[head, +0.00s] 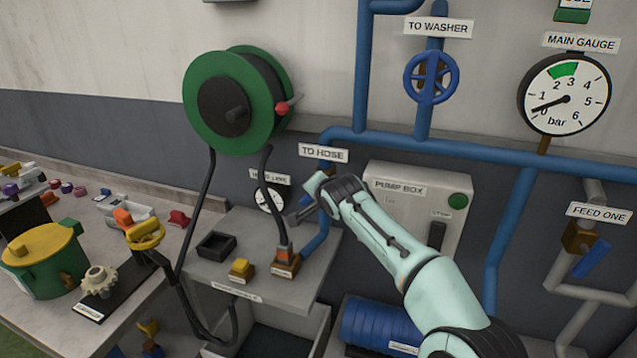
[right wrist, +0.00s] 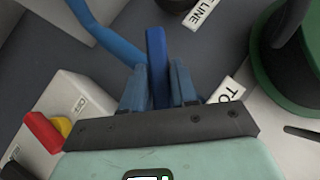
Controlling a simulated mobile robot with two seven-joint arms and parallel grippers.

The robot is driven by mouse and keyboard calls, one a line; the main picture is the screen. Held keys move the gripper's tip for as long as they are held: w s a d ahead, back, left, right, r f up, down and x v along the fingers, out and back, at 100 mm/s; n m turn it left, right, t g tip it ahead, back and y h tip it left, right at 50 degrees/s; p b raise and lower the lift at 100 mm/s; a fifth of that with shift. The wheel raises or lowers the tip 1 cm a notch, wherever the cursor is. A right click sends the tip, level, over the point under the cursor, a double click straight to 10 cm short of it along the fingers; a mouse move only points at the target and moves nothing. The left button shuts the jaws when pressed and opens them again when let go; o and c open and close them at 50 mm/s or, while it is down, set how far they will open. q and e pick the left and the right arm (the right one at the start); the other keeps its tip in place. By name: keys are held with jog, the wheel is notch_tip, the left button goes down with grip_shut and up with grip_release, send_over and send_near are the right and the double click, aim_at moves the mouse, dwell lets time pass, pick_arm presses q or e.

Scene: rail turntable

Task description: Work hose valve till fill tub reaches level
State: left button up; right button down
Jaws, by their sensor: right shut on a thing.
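My right gripper (head: 308,200) is at the valve under the TO HOSE label (head: 323,153). In the right wrist view its fingers (right wrist: 157,85) are closed on a blue lever (right wrist: 156,50), the hose valve handle. The valve body is mostly hidden behind the gripper in the head view. The HOSE LINE gauge (head: 268,201) is partly hidden by the hose, and its reading is too small to tell. A dark open tub (head: 292,343) shows below the shelf, with the black hose (head: 194,225) hanging near it; its water level cannot be told. My left gripper is not in view.
A green hose reel (head: 197,92) hangs on the wall. The pump box (head: 412,215) stands right of the valve, partly behind my right arm. The main gauge (head: 566,95) needle points near 0. A cluttered bench (head: 40,310) fills the left.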

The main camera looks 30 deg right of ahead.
jog(key=g+p, duration=0.1)
jog(key=n+g+h+p, duration=0.1)
jog(key=p, duration=0.1)
jog(key=n+g+p, duration=0.1)
jog(key=shift+w+a+r+h+p, duration=0.15)
jog(key=shift+w+r+h+p, duration=0.15)
jog(key=shift+r+h, duration=0.1)
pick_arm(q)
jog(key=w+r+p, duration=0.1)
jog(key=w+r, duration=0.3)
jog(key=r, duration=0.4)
pick_arm(e)
jog(key=shift+f+n+g+h, duration=0.15)
jog(key=shift+n+g+h, duration=0.3)
jog(key=shift+g, duration=0.25)
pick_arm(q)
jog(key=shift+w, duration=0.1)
pick_arm(e)
jog(key=c, duration=1)
grip_release()
jog(key=shift+f, duration=0.15)
jog(key=shift+o, duration=0.2)
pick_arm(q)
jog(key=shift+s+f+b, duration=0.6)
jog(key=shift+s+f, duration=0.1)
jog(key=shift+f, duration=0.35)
pick_arm(e)
jog(key=v, duration=1.3)
jog(key=shift+r, duration=0.25)
